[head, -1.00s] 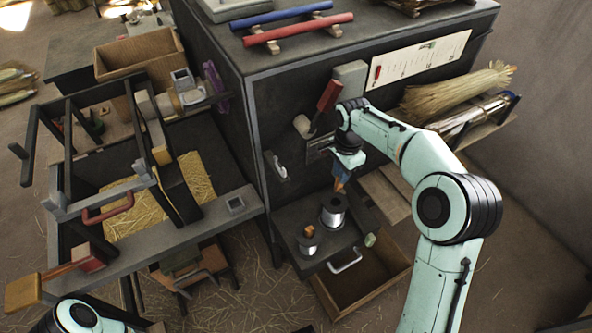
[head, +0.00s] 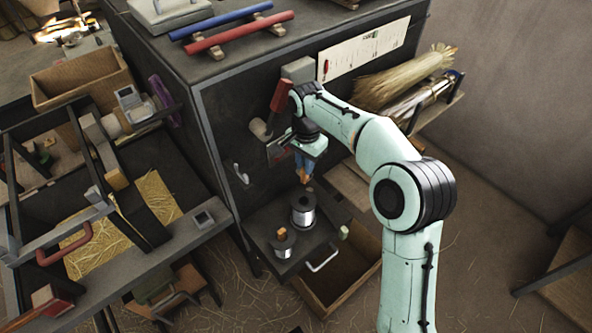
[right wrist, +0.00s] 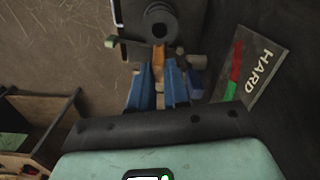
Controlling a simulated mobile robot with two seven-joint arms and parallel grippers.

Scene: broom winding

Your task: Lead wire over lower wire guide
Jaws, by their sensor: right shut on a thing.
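My right gripper (head: 304,176) points down just above the large wire spool (head: 303,211). Its blue fingers also show in the right wrist view (right wrist: 163,85), shut on a small orange piece (right wrist: 158,62). The dark round spool end (right wrist: 159,20) lies beyond the fingers there. A smaller spool (head: 283,243) with an orange top stands to the left on the same shelf. A white hook-like fitting (head: 240,173) is on the cabinet face, left of the gripper; I cannot tell whether it is the lower wire guide. No wire strand can be made out. My left gripper is out of view.
The spool shelf (head: 262,222) sticks out from the dark cabinet (head: 215,110), above an open wooden drawer (head: 345,292). A red handle (head: 282,94) is close to my right wrist. The winding frame (head: 200,222) stands at left. A HARD gauge (right wrist: 252,75) shows in the wrist view.

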